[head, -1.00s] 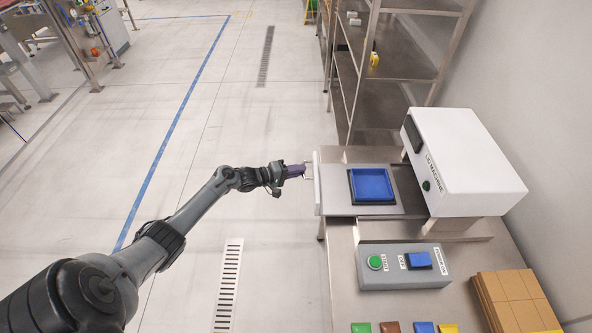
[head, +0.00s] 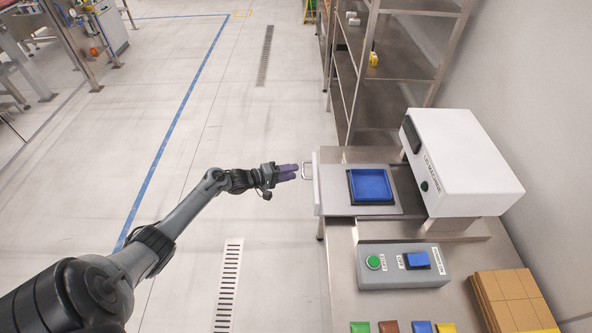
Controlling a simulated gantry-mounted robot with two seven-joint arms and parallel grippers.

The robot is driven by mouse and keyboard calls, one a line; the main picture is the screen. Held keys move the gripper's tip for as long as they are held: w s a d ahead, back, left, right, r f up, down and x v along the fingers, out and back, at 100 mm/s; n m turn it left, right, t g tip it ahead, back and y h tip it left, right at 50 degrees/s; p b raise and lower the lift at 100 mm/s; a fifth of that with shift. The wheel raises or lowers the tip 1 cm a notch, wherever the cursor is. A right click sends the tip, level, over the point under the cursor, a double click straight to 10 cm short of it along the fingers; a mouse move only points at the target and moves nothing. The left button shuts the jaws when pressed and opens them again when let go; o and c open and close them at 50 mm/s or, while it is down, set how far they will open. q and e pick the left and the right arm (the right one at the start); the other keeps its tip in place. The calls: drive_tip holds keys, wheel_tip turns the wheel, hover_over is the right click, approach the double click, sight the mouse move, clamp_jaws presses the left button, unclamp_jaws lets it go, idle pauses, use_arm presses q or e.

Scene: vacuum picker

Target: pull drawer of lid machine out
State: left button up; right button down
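The lid machine (head: 470,155) is a white box on the steel table, with a green button on its side. Its drawer (head: 334,193) stands pulled out to the left, with a blue square tray (head: 372,186) in a dark frame on top. The drawer's metal handle (head: 306,171) sticks out from the white front panel. My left gripper (head: 296,171) has purple fingers that show apart, just left of the handle. It appears clear of the handle and holds nothing. My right gripper is not in view.
A grey control box (head: 405,267) with a green button and a blue switch stands on the table in front of the machine. Cardboard boxes (head: 510,300) and several coloured pieces lie nearer. A metal shelf rack (head: 395,85) stands behind. The floor left of the table is clear.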

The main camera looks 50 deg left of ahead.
use_arm(q)
drive_tip(key=p+v, duration=0.1)
drive_tip(key=v, duration=0.6)
drive_tip(key=shift+s, duration=0.35)
drive_tip(key=shift+r, duration=0.15)
